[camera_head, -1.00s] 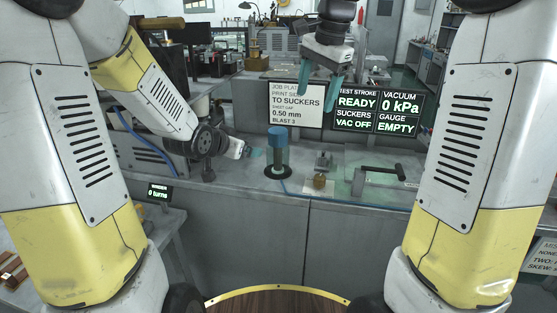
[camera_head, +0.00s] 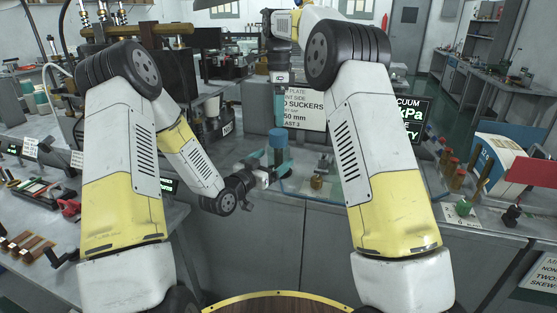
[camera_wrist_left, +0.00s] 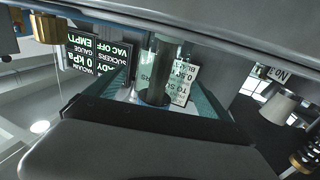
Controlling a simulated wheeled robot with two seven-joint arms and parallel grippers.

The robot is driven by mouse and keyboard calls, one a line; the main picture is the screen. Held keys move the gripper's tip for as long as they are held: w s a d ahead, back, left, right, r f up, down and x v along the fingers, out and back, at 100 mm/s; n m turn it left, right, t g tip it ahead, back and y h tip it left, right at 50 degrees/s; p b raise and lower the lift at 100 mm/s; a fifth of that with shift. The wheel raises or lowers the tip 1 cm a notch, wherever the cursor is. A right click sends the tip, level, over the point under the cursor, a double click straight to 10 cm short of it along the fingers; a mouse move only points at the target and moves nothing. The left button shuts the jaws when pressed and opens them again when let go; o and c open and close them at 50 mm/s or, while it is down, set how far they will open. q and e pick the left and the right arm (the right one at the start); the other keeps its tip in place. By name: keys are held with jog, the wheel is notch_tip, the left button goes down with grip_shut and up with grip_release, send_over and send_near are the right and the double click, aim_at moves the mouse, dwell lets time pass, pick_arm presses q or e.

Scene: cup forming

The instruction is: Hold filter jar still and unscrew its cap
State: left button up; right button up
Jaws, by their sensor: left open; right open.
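The filter jar (camera_head: 278,156), a clear cylinder with a blue cap (camera_head: 278,138), stands upright on the workbench. My left gripper (camera_head: 277,166) is open low at the jar, its teal fingers around the body. In the left wrist view the clear jar body (camera_wrist_left: 157,72) shows between the two spread fingers; I cannot tell whether they touch it. My right gripper (camera_head: 279,104) is open and points down above the cap, with a gap between. Its fingers overlap in the picture.
A small brass-coloured block (camera_head: 317,182) is on the bench right of the jar. A printed job sign (camera_head: 308,108) and a dark vacuum display (camera_head: 412,122) stand behind.

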pick_arm(q)
jog(key=shift+x, duration=1.85)
grip_shut()
